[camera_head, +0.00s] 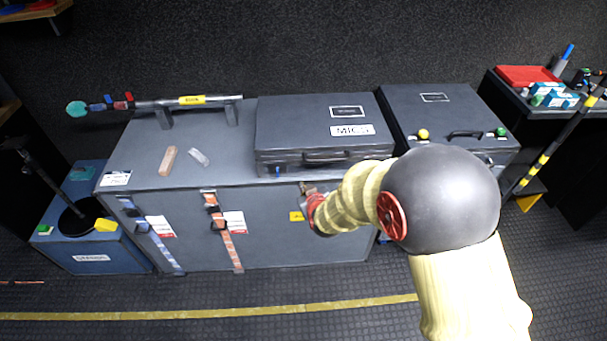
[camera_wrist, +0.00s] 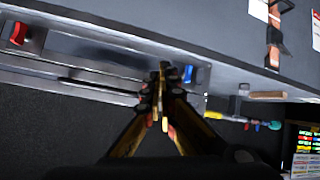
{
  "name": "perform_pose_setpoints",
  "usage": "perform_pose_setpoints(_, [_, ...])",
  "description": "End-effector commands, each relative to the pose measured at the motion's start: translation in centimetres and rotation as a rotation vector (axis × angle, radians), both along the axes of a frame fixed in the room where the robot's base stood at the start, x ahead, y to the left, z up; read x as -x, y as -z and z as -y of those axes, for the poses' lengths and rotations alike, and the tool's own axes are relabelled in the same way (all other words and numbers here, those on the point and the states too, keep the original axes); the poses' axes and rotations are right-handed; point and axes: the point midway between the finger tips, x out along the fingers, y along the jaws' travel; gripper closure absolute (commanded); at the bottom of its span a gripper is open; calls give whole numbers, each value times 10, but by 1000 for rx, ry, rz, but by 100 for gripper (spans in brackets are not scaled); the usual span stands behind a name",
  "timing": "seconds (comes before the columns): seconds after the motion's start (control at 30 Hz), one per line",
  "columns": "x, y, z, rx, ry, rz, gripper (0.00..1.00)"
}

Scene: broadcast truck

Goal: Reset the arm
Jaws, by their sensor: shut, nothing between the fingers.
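My arm has a cream segmented sleeve and a large dark grey round joint, and it reaches in from the lower right in the head view. My gripper (camera_head: 307,188) is at its end, in front of the large grey trunk (camera_head: 290,245), just below the front edge of the grey case labelled MICS (camera_head: 285,120). In the wrist view my gripper (camera_wrist: 163,78) has its dark and brass-coloured fingers together, with nothing between them. The fingertips appear close to the blue latch (camera_wrist: 188,74) of the case; I cannot tell whether they touch it.
A wooden block (camera_head: 168,160) and a small pale piece (camera_head: 198,157) lie on the trunk. A pole (camera_head: 170,103) rests on supports behind them. A second grey case (camera_head: 440,110) is at right, a blue box (camera_head: 95,250) at left. Dark floor (camera_head: 200,325) lies in front.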

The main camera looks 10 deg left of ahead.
Motion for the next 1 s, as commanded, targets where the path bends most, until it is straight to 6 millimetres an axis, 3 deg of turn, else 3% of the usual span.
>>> perform_pose_setpoints(0.37, [9, 7, 3, -7, 5, -6, 100])
perform_pose_setpoints(0.47, [19, 21, 5, -8, 13, -72, 100])
perform_pose_setpoints(0.57, [50, 53, 12, 14, 23, -222, 100])
perform_pose_setpoints(0.6, [70, 67, 18, 30, 27, -302, 100])
perform_pose_setpoints(0.67, [100, 74, 26, 50, 35, -417, 100])
perform_pose_setpoints(0.77, [140, 54, 46, 71, 67, -566, 100])
perform_pose_setpoints(1.0, [228, -48, 125, 85, 205, -784, 100])
